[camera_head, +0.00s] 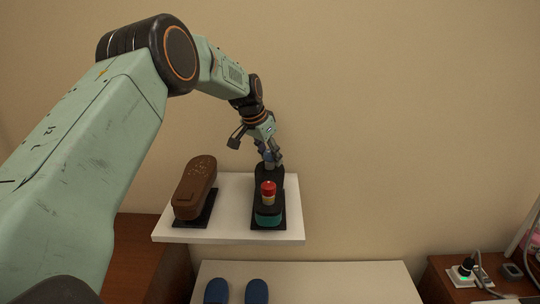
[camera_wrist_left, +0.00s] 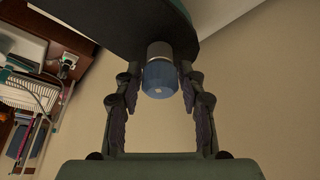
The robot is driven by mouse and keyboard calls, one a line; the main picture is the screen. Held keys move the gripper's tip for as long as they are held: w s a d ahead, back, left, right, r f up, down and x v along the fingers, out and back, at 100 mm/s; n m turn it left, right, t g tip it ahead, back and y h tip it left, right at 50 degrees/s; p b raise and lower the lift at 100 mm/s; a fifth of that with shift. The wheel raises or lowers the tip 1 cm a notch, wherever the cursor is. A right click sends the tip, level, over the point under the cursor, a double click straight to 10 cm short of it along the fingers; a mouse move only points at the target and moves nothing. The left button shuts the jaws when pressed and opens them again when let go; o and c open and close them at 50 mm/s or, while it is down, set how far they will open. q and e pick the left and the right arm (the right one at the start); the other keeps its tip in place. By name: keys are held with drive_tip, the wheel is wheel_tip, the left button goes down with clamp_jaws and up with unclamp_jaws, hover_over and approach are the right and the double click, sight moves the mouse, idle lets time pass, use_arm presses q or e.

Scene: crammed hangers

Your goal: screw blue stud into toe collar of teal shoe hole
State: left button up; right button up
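The teal shoe (camera_head: 268,217) stands on a black base on the white shelf. Its near end is teal and its top looks dark. My left gripper (camera_head: 268,157) is at its far end, with its fingers on both sides of the blue stud (camera_wrist_left: 159,78). A red stud (camera_head: 268,187) stands in a cream collar nearer. My right gripper is out of view.
A brown shoe (camera_head: 194,188) on a black stand is left on the same white shelf (camera_head: 235,235). Blue slippers (camera_head: 236,290) lie below on a white surface. A desk (camera_head: 445,285) with cables is at lower right. Wall space around the arm is clear.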

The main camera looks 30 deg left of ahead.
use_arm(q)
drive_tip(key=c, duration=0.5)
drive_tip(key=shift+o, duration=0.2)
drive_tip(key=m+h, duration=0.1)
drive_tip(key=m, duration=0.3)
drive_tip(key=shift+f+g, duration=0.1)
drive_tip(key=shift+g, duration=0.2)
drive_tip(key=shift+m+g+h, duration=0.4)
drive_tip(key=shift+m+h, duration=0.3)
drive_tip(key=shift+m, duration=0.9)
drive_tip(key=o, duration=0.6)
drive_tip(key=n, duration=0.2)
drive_tip(key=n+t+y, duration=0.1)
drive_tip(key=n, duration=0.2)
drive_tip(key=shift+s+y, duration=0.1)
drive_tip(key=shift+y, duration=0.2)
drive_tip(key=shift+n+y, duration=0.4)
drive_tip(key=shift+n, duration=0.7)
